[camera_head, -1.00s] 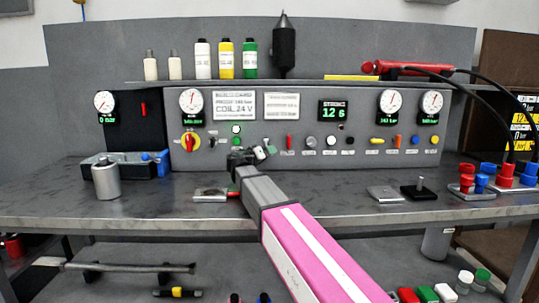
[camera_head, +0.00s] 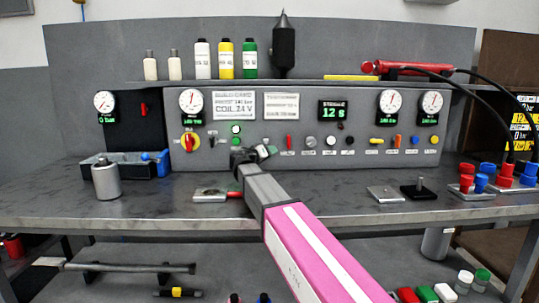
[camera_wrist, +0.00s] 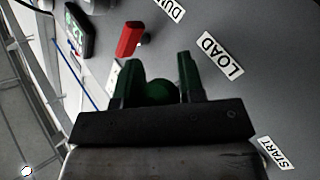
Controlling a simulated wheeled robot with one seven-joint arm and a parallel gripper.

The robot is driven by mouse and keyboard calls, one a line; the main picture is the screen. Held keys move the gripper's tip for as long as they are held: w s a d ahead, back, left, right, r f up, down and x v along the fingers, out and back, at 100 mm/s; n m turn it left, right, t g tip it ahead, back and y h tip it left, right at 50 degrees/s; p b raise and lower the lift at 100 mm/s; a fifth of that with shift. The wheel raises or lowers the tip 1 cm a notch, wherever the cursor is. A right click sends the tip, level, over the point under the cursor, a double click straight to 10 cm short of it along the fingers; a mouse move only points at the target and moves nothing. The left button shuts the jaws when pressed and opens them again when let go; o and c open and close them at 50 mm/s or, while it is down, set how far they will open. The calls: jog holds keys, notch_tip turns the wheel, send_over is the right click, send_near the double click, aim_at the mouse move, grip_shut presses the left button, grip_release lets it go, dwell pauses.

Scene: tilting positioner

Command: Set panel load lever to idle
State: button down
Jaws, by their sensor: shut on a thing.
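My gripper (camera_head: 262,153) is at the front of the grey control panel (camera_head: 340,107), below the two green buttons and left of the red lever.
A red dump lever (camera_wrist: 129,38) stands close to my fingers. A START label (camera_wrist: 278,153) is on the other side. On the bench (camera_head: 330,205) are a steel cylinder (camera_head: 106,180), a flat plate (camera_head: 211,195) and a black base with a pin (camera_head: 419,189). The bench middle is mostly clear.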

jog(key=shift+s+r+n+g+y, duration=0.3)
jog(key=shift+r+n+g+y, duration=0.2)
jog(key=shift+r+n+g, duration=0.3)
jog(key=shift+r+n+g+y, duration=0.4)
jog(key=shift+r+n+g, duration=0.3)
jog(key=shift+r+g, duration=0.15)
notch_tip(320, 180, up, 2)
jog(key=shift+r+n+g+y, duration=0.1)
jog(key=shift+n+g+y, duration=0.3)
jog(key=shift+n+g, duration=0.65)
jog(key=shift+w+r, duration=0.1)
jog(key=shift+r, duration=0.35)
jog(key=c, duration=0.7)
grip_release()
jog(key=shift+c, duration=0.2)
